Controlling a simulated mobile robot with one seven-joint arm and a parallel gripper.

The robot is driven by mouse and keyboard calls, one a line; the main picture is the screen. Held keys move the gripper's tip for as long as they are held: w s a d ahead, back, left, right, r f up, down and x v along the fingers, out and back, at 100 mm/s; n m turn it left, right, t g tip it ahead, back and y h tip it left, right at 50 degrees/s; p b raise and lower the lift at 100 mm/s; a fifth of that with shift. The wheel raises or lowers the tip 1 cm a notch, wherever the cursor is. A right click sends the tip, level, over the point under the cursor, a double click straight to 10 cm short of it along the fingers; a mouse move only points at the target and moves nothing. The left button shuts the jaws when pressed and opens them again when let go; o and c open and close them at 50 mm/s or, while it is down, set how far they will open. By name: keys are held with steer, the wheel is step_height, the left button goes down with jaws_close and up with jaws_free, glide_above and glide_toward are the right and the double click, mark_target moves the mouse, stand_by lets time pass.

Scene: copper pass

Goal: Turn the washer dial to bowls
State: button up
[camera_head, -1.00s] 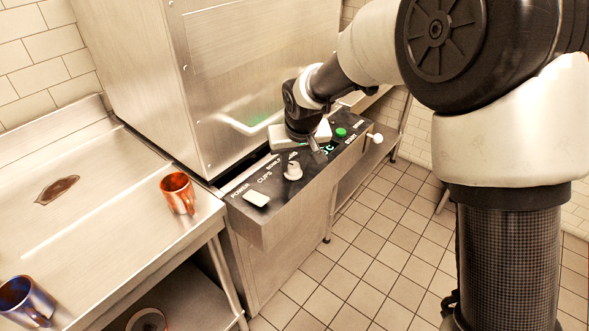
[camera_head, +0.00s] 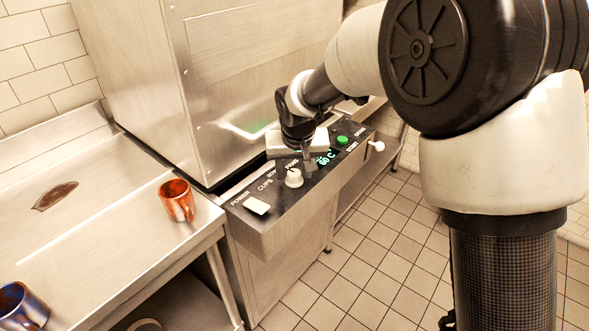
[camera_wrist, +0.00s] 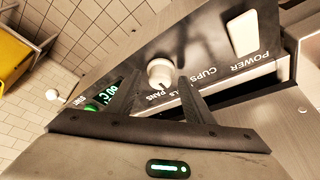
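The washer dial (camera_head: 294,177) is a round white knob on the dark control panel (camera_head: 263,228). Words printed beside it include CUPS, BOWLS and PANS; BOWLS is partly hidden by a finger in the wrist view. The dial (camera_wrist: 160,72) shows between and just beyond my fingertips there. I cannot tell for sure which word it points at. My gripper (camera_head: 308,164) is open and empty, pointing down over the panel just right of the dial in the head view. In the wrist view my gripper (camera_wrist: 157,79) has one finger on each side of the dial, with no clear contact.
A white power switch (camera_head: 257,206) lies left of the dial. A copper mug (camera_head: 177,200) stands on the steel counter (camera_head: 110,230). A blue-and-copper mug (camera_head: 20,306) is nearer.

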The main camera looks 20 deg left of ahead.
steer(key=shift+r, duration=0.1)
steer(key=p+v, duration=0.2)
steer(key=v, duration=1.5)
steer(key=shift+s+p, duration=0.15)
steer(key=shift+p, duration=0.15)
steer(key=shift+d, duration=0.1)
steer(key=s+d+r+m+t, duration=0.1)
steer(key=s+d+r, duration=0.15)
steer(key=d, duration=0.65)
steer(key=s+d+r+m, duration=0.15)
steer(key=s+d, duration=0.25)
steer(key=d, duration=0.5)
steer(key=s+d+f+m+h, duration=0.2)
steer(key=s+d, duration=0.9)
steer(key=s, duration=0.1)
step_height(320, 180, up, 14)
steer(key=p, duration=1.4)
steer(key=shift+t+p, duration=0.3)
steer(key=shift+w+d, duration=0.1)
steer(key=shift+d, duration=0.05)
